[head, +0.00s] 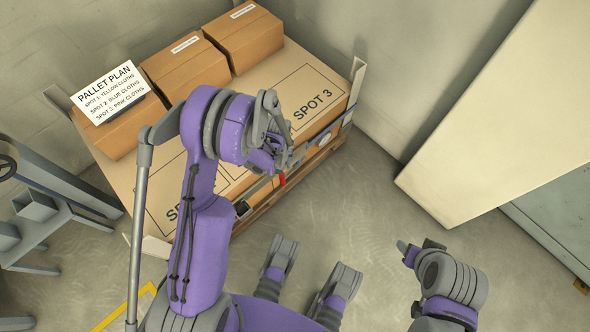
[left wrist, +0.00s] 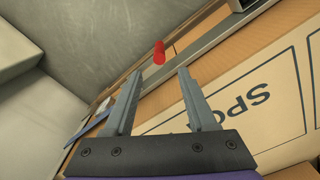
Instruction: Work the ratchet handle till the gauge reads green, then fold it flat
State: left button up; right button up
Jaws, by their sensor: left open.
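The ratchet handle shows as a small red grip (head: 282,180) at the front edge of the loaded pallet, just below my left gripper (head: 278,152) in the head view. In the left wrist view the red grip (left wrist: 159,53) stands just beyond the gap between the fingertips of my open left gripper (left wrist: 160,74). The fingers look empty and apart from it. A small dark box (head: 242,208) sits on the same edge; I cannot tell whether it is the gauge, and no reading is legible. My right gripper (head: 408,249) hangs over the floor, away from the pallet.
The pallet load has a cardboard top marked SPOT 3 (head: 313,108), with several cartons (head: 185,68) along its back and a PALLET PLAN sign (head: 108,92). A pale panel (head: 490,110) stands at the right. A grey metal stand (head: 50,205) is at the left. Floor is clear in front.

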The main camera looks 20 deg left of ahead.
aim_at(282, 177)
pick_arm(q)
jog(key=shift+w+f, duration=0.1)
jog(key=shift+f, duration=0.25)
notch_tip(282, 177, down, 11)
jog(key=shift+r+b, duration=0.15)
jog(key=shift+b, duration=1.05)
jog(key=shift+c, duration=0.2)
grip_shut()
